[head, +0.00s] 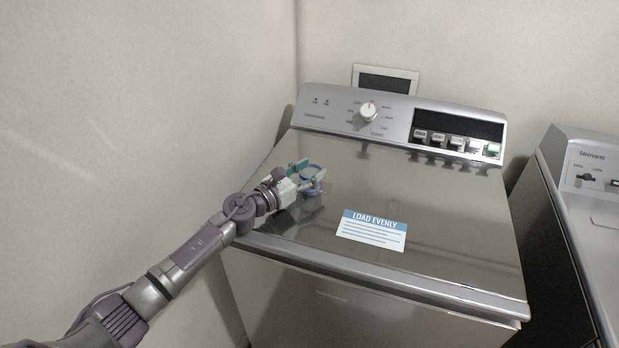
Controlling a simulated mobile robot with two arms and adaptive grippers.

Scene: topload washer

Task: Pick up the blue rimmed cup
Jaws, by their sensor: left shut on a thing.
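The blue rimmed cup (310,173) is over the left part of the washer lid. Its blue rim shows as a ring, and much of its body is hidden by my gripper. My left gripper (306,178) reaches in from the left and is shut on the cup. The cup looks upright. I cannot tell whether its base touches the lid. My right gripper is not in view.
The topload washer (440,210) has a closed, shiny lid with a "LOAD EVENLY" label (371,230). A control panel with a dial (368,112) and buttons rises behind. A wall is close on the left. A second machine (590,230) stands on the right.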

